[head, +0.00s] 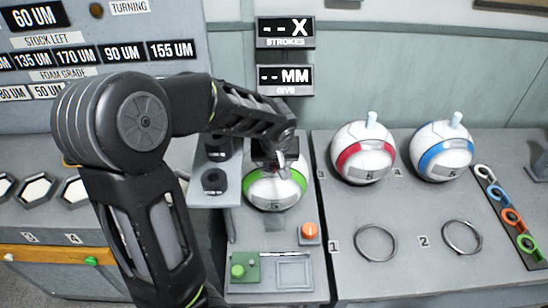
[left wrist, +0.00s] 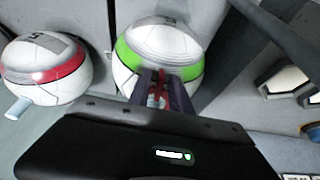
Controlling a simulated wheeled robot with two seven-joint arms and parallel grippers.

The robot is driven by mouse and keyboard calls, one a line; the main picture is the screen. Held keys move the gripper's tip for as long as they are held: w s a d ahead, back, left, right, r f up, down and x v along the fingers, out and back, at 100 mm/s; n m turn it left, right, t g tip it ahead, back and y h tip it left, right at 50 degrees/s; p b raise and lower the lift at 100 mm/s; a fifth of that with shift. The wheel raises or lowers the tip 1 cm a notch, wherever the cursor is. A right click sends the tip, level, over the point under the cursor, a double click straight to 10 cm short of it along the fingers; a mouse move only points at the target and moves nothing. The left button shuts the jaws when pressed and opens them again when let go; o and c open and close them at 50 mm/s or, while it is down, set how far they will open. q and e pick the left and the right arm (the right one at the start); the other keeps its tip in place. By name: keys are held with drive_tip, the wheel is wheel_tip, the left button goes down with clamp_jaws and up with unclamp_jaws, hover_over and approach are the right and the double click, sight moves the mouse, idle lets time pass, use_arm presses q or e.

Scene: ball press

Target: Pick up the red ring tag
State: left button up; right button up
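My left gripper (head: 280,165) reaches down over the top of the green-banded ball (head: 274,190). In the left wrist view, its dark fingers (left wrist: 163,85) point at that ball (left wrist: 160,50). A thin red piece (left wrist: 163,78) shows between them, with a pale blue bit beside it. It may be the red ring tag, but its shape is mostly hidden and I cannot tell if the fingers press on it. A rack (head: 490,205) at the right holds white, blue, orange-red (head: 511,217) and green ring tags. My right gripper is not in view.
A red-banded ball (head: 363,153) and a blue-banded ball (head: 440,151) stand on the bench, each with a pale tube on top. Two empty metal rings (head: 376,243) lie in front. An orange button (head: 309,231) and a green block (head: 244,267) are near the front.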

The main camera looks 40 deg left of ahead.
use_arm(q)
clamp_jaws()
drive_tip(key=shift+r, duration=0.1)
idle(0.5)
wheel_tip(320, 180, up, 18)
drive_tip(key=b, duration=0.1)
idle(0.6)
idle(0.5)
